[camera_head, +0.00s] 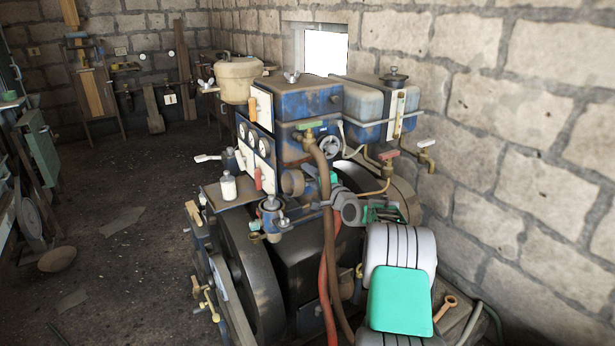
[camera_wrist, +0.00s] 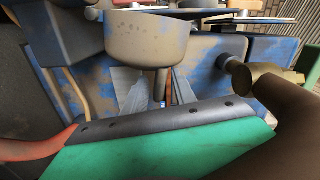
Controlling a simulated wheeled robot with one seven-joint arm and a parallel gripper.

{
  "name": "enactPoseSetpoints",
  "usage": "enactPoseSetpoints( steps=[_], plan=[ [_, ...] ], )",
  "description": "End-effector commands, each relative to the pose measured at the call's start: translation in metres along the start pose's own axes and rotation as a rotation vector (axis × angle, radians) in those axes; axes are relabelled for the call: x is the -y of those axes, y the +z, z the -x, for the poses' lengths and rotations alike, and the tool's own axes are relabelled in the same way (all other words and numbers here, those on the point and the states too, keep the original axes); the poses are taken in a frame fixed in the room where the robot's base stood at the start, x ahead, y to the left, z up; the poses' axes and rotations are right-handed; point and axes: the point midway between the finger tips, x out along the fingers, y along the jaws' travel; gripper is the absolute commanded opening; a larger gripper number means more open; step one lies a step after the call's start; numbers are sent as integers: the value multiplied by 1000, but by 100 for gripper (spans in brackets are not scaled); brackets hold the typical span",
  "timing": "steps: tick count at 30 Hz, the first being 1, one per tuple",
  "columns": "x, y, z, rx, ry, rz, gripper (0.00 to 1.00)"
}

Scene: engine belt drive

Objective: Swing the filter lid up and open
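The filter looks to be the beige round pot (camera_head: 237,88) at the top left of the engine in the head view. Its flat lid (camera_head: 238,66) lies on top and looks shut. My gripper (camera_head: 325,198) seems to be the grey part at the end of my arm, in front of the engine, below and to the right of the pot and apart from it. Its fingers are too small and cluttered to read. In the wrist view a beige rounded cup (camera_wrist: 150,42) hangs ahead; I cannot tell whether it is the filter.
The blue engine box (camera_head: 310,98) and a tank (camera_head: 372,105) stand right of the pot. A brown hose (camera_head: 327,230) and a red hose (camera_head: 323,285) run beside my arm. A stone wall (camera_head: 520,150) closes the right side. The floor (camera_head: 110,200) at left is mostly open.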

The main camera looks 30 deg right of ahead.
Motion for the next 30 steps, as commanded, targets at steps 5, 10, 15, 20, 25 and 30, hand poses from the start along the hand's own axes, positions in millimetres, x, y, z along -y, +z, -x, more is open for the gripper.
enactPoseSetpoints(
  steps=[5,10,15,20,25,30],
  plan=[
    [-1,-2,24,-4,0,0,33],
    [-3,-1,60,-4,2,-1,33],
    [-2,0,78,0,1,-1,33],
    [-1,0,79,1,1,-2,33],
    [-1,0,78,0,1,-1,33],
    [-1,-1,79,-2,2,-1,33]
  ],
)
